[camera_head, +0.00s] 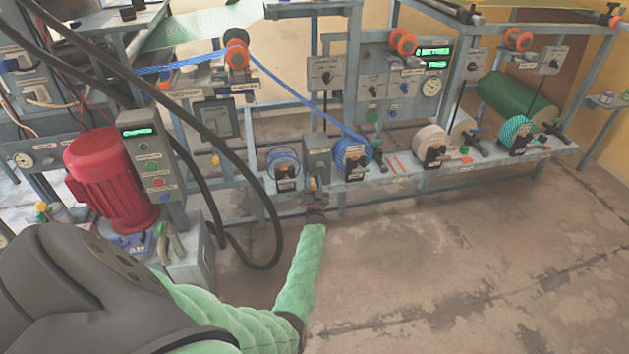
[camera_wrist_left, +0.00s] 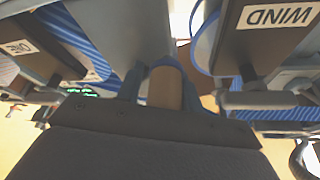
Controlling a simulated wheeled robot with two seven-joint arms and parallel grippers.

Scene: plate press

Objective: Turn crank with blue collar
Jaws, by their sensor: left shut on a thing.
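My left gripper (camera_head: 314,193) reaches to the front edge of the machine's long shelf, below a grey box. In the left wrist view, the fingers of my left gripper (camera_wrist_left: 162,95) are closed on both sides of a brown crank handle (camera_wrist_left: 165,88). A blue collar curves around the top of this handle. In the head view the crank is small and mostly hidden by the gripper. My right gripper is not in view.
A blue spool (camera_head: 351,155) stands right of the grey box (camera_head: 317,157), and a wire coil (camera_head: 284,163) stands left. A red motor (camera_head: 108,178) with hanging black hoses is at left. The floor (camera_head: 450,260) at right is clear.

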